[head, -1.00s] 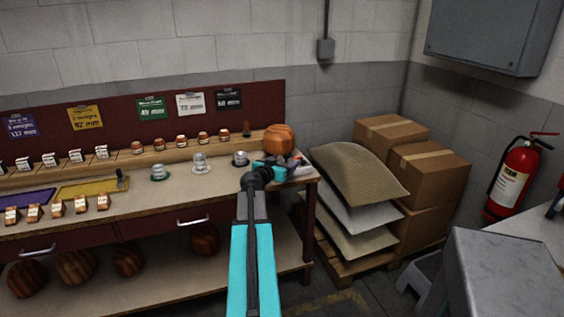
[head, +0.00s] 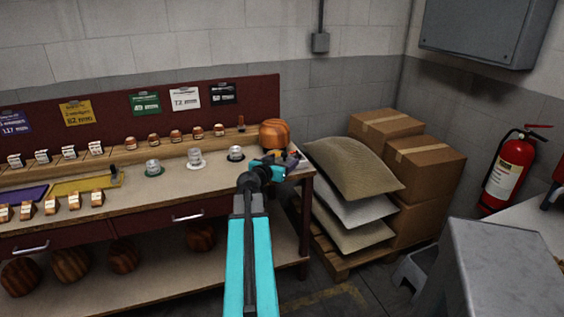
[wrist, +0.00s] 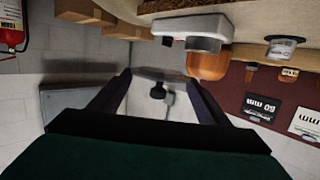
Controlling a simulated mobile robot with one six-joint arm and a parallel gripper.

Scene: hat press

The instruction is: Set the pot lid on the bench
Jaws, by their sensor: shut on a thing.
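My gripper (wrist: 158,82) shows in the wrist view with its two dark fingers on either side of the pot lid (wrist: 165,73). The lid is a thin grey disc seen nearly edge-on, with a dark knob (wrist: 157,92) between the fingers. My gripper is shut on the lid. In the head view my gripper (head: 272,168) is at the right end of the bench (head: 220,181), in front of a round wooden block. The lid cannot be made out clearly there.
The wooden block (head: 275,134) stands on the bench's right end. Several small jars and blocks line the bench, including a silver-topped one (head: 236,153). Sacks (head: 352,170) and cardboard boxes (head: 428,168) are stacked to the right. Bare worktop shows along the front.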

